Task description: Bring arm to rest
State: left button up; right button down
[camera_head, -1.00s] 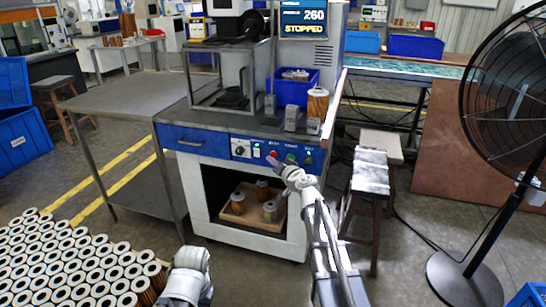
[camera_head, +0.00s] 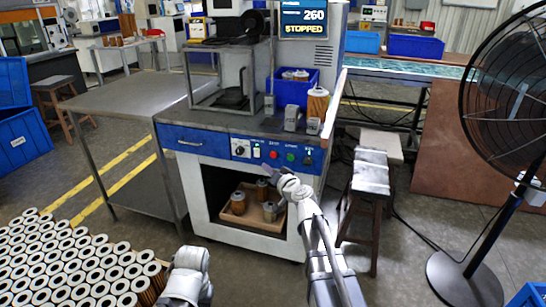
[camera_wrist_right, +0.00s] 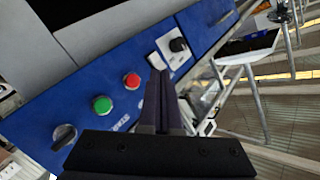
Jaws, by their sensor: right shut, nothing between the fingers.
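My right arm (camera_head: 318,245) reaches in from the bottom. Its dark right gripper (camera_head: 268,173) is in front of the machine, just below the blue control panel (camera_head: 215,144), in front of the open lower compartment. In the right wrist view the two black fingers (camera_wrist_right: 163,95) are together with nothing between them. Beyond them are the green button (camera_wrist_right: 102,104), the red button (camera_wrist_right: 132,80) and a black knob (camera_wrist_right: 178,45) on the panel. Part of my left arm (camera_head: 188,272) shows at the bottom; its gripper is out of view.
The lower compartment holds a wooden tray (camera_head: 250,221) with a few filter cartridges. A blue bin (camera_head: 291,91) and a cartridge (camera_head: 317,103) stand on the worktop. A stool (camera_head: 368,180) and a fan (camera_head: 510,100) are to the right. Many cartridges (camera_head: 75,265) fill the lower left.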

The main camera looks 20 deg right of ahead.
dwell(0.3)
jog(key=s+a+f+n+g+y, duration=0.2)
jog(key=s+a+f+n+g, duration=0.25)
jog(key=a, duration=0.45)
jog(key=s+a+f+n+g+y, duration=0.2)
jog(key=s+a+f+g, duration=0.1)
jog(key=s+a+f, duration=0.5)
jog(key=s+f+n+g+h, duration=0.1)
jog(key=s+f+g+h, duration=0.25)
jog(key=s, duration=0.65)
jog(key=s+f+n+g+h, duration=0.25)
jog(key=s+g+h, duration=0.25)
jog(key=s, duration=0.6)
notch_tip(320, 180, up, 32)
jog(key=m+p, duration=0.1)
jog(key=p, duration=3)
jog(key=shift+s+d+f+p, duration=0.15)
jog(key=shift+s+d+p, duration=0.05)
jog(key=shift+p, duration=0.2)
